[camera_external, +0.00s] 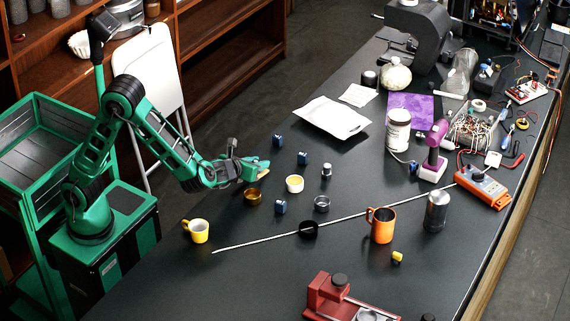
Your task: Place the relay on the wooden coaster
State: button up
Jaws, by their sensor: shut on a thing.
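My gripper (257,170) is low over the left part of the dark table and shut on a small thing. What it holds is too small and too hidden to name. A tan patch (264,174) shows at its fingertips; I cannot tell whether this is part of the wooden coaster, the held thing or the gripper. Three small blue blocks, possibly relays, stand apart on the table: one behind the gripper (277,141), one to its right (302,158) and one in front (280,207). No wooden coaster can be made out clearly.
Near the gripper are a brass bowl (253,195), a white-and-yellow cup (294,184) and a steel ring-like dish (321,203). A yellow mug (197,231) stands at the left edge. A long thin rod (262,240) crosses the table toward an orange mug (382,225).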

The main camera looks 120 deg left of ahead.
jog(key=o, duration=1.1)
jog(key=shift+c, duration=0.2)
jog(key=v, duration=1.2)
